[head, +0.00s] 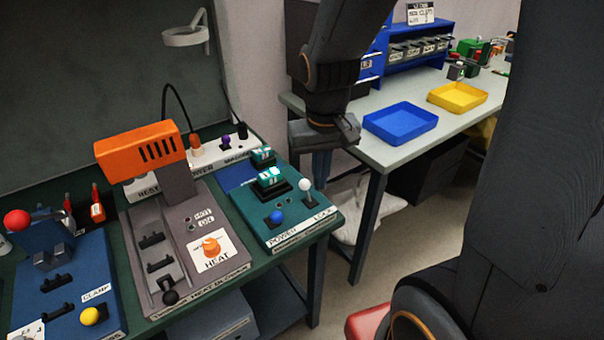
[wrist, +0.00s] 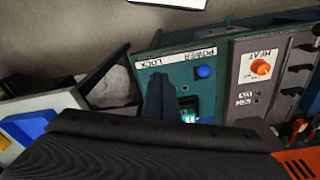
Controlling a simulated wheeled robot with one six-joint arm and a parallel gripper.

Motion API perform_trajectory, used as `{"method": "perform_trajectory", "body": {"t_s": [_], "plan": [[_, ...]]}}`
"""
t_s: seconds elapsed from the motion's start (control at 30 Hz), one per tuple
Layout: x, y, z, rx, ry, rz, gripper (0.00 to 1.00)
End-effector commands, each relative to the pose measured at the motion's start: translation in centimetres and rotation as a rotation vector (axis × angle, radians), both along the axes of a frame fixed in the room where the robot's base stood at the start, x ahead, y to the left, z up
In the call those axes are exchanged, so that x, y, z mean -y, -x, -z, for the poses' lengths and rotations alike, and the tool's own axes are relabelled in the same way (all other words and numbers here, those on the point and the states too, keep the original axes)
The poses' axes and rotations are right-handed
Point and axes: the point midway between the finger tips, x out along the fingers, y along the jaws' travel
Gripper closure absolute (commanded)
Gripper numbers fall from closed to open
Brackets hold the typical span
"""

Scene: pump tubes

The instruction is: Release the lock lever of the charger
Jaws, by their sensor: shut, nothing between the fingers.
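The charger (head: 265,222) is a teal panel on the near right part of the green bench, labelled POWER and LOCK. My gripper (head: 320,174) is shut and empty, pointing down to the right of the charger in the head view. In the wrist view the charger (wrist: 152,70) is upside down. My shut fingers (wrist: 158,78) cover the area under LOCK, and the white knob is hidden there.
Left of the charger are the grey heater panel (head: 212,212) with an orange hood (head: 140,146) and the blue clamp panel (head: 85,262). To the right, a separate table (head: 385,150) bears a blue tray (head: 400,106) and a yellow tray (head: 457,86). A gap separates the tables.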

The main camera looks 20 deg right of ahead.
Motion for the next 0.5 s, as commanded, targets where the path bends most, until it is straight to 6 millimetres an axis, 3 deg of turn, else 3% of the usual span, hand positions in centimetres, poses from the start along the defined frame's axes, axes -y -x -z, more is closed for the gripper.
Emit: {"method": "perform_trajectory", "body": {"t_s": [0.03,0.1,0.23,0.4,0.5], "plan": [[-0.1,-2.7,0.6,-0.006,0.012,0.015,1.0],[-0.3,-6.1,0.7,-0.019,0.034,0.05,1.0],[-0.4,-11.5,0.8,-0.033,0.081,0.119,1.0],[-0.4,-15.6,0.5,-0.035,0.126,0.182,1.0],[-0.4,-16.4,0.3,-0.036,0.136,0.198,1.0]]}}
